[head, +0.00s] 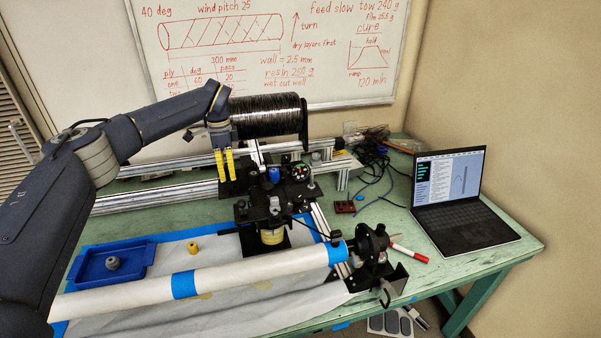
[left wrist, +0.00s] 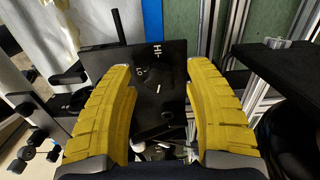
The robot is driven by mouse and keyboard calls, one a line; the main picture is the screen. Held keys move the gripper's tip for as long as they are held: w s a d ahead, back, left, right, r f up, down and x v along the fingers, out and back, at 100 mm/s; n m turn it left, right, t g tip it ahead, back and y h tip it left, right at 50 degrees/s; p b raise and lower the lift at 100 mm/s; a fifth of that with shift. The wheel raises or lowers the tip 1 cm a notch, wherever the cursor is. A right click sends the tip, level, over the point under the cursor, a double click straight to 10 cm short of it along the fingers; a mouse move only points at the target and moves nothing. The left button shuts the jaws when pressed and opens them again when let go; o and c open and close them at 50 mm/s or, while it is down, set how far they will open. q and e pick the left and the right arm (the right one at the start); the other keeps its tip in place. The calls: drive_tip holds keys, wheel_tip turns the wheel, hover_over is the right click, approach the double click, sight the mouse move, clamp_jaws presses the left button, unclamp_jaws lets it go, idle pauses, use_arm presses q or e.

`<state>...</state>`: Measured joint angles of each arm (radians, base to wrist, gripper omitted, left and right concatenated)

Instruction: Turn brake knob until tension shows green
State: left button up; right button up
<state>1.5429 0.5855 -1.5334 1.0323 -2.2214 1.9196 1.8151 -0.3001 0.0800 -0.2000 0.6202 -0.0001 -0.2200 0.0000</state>
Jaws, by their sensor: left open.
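My left gripper (head: 226,178) hangs fingers down below the spool in the head view, its yellow fingers apart and empty. In the left wrist view, the open fingers (left wrist: 159,82) frame a black panel (left wrist: 110,65) with white HI and LO marks. A dark round brake knob (left wrist: 168,70) seems to lie on this panel between the fingertips; black on black, its outline is hard to make out. In the head view I cannot pick the knob out. A small round gauge (head: 300,171) with coloured marks, some green, stands right of the gripper; its reading is too small to tell. My right gripper is not in view.
A black tow spool (head: 268,117) sits just behind and above the gripper. Aluminium rails (head: 150,200) run across the green table. A white tube (head: 225,276) with blue bands lies in front. A laptop (head: 450,195) and a blue tray (head: 112,262) stand to the sides.

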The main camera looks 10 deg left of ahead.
use_arm(q)
drive_tip(key=shift+r, duration=3)
